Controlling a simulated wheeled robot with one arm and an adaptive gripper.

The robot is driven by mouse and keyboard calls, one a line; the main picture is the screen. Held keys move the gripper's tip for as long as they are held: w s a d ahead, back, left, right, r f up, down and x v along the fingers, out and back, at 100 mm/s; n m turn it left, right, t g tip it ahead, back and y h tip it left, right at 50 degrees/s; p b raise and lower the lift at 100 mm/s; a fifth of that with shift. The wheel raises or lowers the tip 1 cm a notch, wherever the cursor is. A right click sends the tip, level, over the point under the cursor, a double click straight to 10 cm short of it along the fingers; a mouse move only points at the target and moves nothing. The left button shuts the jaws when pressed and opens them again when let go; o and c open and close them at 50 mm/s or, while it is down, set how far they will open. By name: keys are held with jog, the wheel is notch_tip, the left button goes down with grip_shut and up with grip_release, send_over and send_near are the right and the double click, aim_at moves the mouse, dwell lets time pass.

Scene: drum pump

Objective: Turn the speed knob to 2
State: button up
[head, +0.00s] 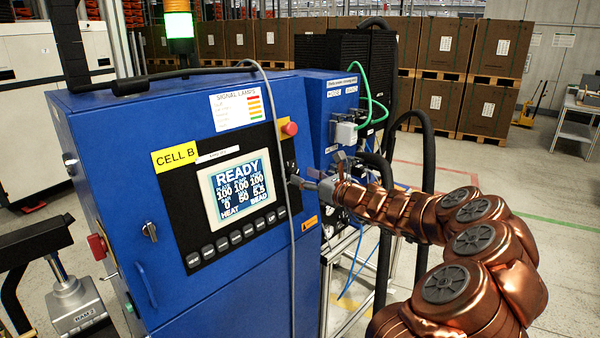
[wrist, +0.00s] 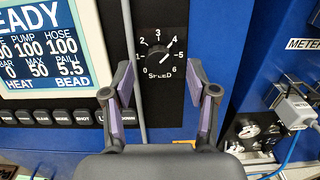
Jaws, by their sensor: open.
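The black speed knob (wrist: 160,55) sits on a black plate marked 0 to 6 with the word SPEED below, on the blue cabinet. Its white pointer seems to point up and right, near the 4. My gripper (wrist: 161,74) is open and empty in the wrist view, one finger to each side of the dial and its tips a little below the knob's height. The fingers do not appear to touch the knob. In the head view my gripper (head: 300,184) is at the right edge of the cabinet's black panel, and the knob is not clearly visible there.
The display (head: 238,189) reads READY, with a row of buttons (head: 236,238) below. A grey cable (head: 291,260) hangs down the front, left of the knob. A red button (head: 289,128) is above. The METER connector (wrist: 295,110) and hoses are to the right.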

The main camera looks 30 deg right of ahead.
jog(key=shift+x, duration=1.25)
grip_shut()
